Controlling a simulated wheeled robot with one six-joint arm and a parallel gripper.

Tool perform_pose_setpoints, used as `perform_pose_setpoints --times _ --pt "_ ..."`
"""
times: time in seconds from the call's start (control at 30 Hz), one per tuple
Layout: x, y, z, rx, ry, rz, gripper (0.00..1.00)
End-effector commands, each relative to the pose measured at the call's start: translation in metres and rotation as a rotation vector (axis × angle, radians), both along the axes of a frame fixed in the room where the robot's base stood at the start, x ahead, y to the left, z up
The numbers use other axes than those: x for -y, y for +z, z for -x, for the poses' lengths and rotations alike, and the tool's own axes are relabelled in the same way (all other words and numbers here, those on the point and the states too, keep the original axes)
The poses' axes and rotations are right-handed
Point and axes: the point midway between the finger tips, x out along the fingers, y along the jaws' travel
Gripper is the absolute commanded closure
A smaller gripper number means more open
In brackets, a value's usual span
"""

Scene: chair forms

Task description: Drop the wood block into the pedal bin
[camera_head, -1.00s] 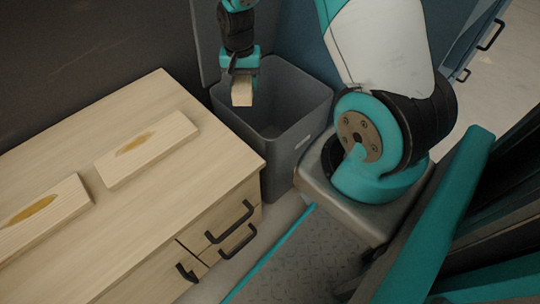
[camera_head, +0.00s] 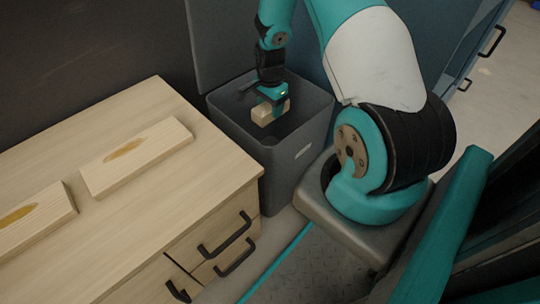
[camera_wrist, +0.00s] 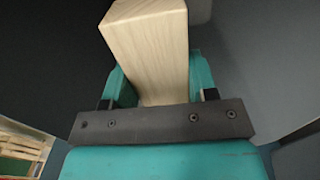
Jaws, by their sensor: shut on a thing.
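The wood block (camera_head: 267,113) is a small pale block held in my gripper (camera_head: 274,100). In the wrist view the block (camera_wrist: 150,50) stands out between the two teal fingers, which are shut on it. The pedal bin (camera_head: 295,157) is a grey open-topped box with its lid (camera_head: 230,45) raised at the back left. In the head view the gripper and block are over the bin's opening, near its upper part. I cannot tell exactly how far they are above or below the rim.
A wooden cabinet (camera_head: 190,185) with dark drawer handles stands left of the bin. Two pale boards with brown marks, one near the middle (camera_head: 137,156) and one at the left edge (camera_head: 35,222), lie on it. A dark wall is behind.

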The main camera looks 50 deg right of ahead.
Motion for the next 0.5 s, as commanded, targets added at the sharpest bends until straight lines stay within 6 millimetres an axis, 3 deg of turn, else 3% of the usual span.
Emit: perform_pose_setpoints --times 0.03,0.3,0.5 --pt "0.000 -0.023 0.000 -0.002 0.001 -0.001 0.73" --pt "0.000 -0.096 0.000 -0.001 0.002 0.000 0.73" --pt "0.000 -0.119 -0.001 0.001 0.002 0.000 0.73"
